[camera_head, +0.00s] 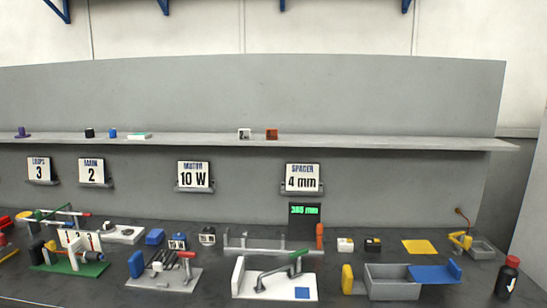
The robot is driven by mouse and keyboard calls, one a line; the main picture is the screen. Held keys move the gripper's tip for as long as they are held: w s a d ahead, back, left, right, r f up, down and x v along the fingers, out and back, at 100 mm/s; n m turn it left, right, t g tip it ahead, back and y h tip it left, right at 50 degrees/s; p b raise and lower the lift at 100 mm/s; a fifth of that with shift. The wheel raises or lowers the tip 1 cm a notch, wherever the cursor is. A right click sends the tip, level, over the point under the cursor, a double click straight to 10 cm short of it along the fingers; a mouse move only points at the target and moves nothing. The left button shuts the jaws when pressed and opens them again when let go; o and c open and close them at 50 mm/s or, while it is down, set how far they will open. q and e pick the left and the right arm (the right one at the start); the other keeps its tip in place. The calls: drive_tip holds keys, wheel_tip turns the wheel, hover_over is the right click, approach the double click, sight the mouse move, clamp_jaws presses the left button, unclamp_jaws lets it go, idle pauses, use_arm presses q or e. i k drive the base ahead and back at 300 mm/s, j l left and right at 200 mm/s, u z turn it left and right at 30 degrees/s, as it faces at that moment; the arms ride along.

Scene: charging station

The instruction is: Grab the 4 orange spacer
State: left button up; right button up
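A small orange-brown block (272,134) stands on the long grey shelf (380,141), right of the shelf's middle. A white and dark block (244,134) stands just left of it. Any marking on the orange block is too small to read. A sign reading "SPACER 4 mm" (303,177) hangs on the panel below and to the right of these blocks. An upright orange piece (319,235) stands on the bench beside the green "385 mm" display (304,212). Neither of my grippers is in the head view.
The shelf also holds a green-white block (139,135), a blue one (112,134), a black one (89,133) and a purple one (22,132). Below, the bench holds fixtures, a grey bin (392,290) and a dark bottle (507,277). The shelf right of the orange block is clear.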

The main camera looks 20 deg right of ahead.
sight(271, 133)
drive_tip(key=i+l+z, duration=0.45)
drive_tip(key=i+z, duration=0.2)
drive_tip(key=i+l+z, duration=0.1)
drive_tip(key=i+z, duration=0.25)
drive_tip(key=i, duration=0.15)
